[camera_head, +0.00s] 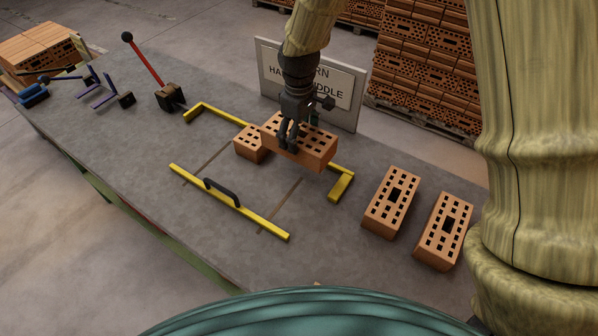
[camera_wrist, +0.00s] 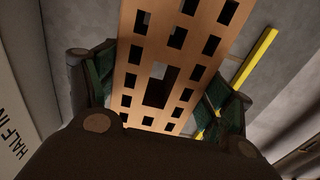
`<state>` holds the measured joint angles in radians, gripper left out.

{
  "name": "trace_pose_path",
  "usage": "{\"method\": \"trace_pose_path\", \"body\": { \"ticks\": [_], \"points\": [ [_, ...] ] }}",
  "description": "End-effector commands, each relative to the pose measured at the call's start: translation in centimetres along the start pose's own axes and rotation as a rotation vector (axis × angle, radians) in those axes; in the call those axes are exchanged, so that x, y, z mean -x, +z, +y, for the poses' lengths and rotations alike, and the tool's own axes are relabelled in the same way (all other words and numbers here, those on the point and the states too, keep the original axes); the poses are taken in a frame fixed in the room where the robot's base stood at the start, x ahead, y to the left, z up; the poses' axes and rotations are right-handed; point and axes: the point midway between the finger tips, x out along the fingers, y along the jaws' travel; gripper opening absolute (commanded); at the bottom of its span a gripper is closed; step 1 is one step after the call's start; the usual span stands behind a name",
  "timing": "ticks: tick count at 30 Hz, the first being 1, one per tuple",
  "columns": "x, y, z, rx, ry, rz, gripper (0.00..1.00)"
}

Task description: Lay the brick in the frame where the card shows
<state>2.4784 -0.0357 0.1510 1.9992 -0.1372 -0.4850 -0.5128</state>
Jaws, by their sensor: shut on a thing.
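My gripper (camera_head: 288,135) is shut on an orange perforated brick (camera_head: 313,148), above the far side of the yellow frame. The held brick fills the middle of the wrist view (camera_wrist: 160,70), between the green-padded fingers (camera_wrist: 165,92). A shorter brick piece (camera_head: 248,145) is just left of the held brick, partly hidden by it. The yellow frame (camera_head: 230,203) has a front bar with a black handle and corner pieces at the back. The card (camera_head: 345,88) stands behind; my gripper covers part of its text, leaving "HA", "RN" and "DDLE" readable.
Two whole bricks (camera_head: 391,203) (camera_head: 443,231) lie on the grey table (camera_head: 130,140) to the right of the frame. A red lever with a black knob (camera_head: 146,62) and blue clamps (camera_head: 100,88) are at the left. Stacked bricks (camera_head: 420,60) stand behind the table.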

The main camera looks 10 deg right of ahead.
Motion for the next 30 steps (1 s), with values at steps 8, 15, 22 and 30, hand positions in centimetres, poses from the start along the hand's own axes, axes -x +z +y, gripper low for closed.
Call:
{"method": "trace_pose_path", "body": {
  "ticks": [8, 15, 22, 30],
  "points": [
    [-3.0, -0.1, -0.1, 0.008, 0.000, -0.001, 0.19],
    [-5.2, -0.1, 0.0, 0.007, 0.001, 0.000, 0.19],
    [-5.9, -0.1, 0.0, 0.007, 0.001, 0.000, 0.19],
    [-8.4, -0.1, -0.1, 0.007, -0.001, -0.002, 0.19]
  ]
}}
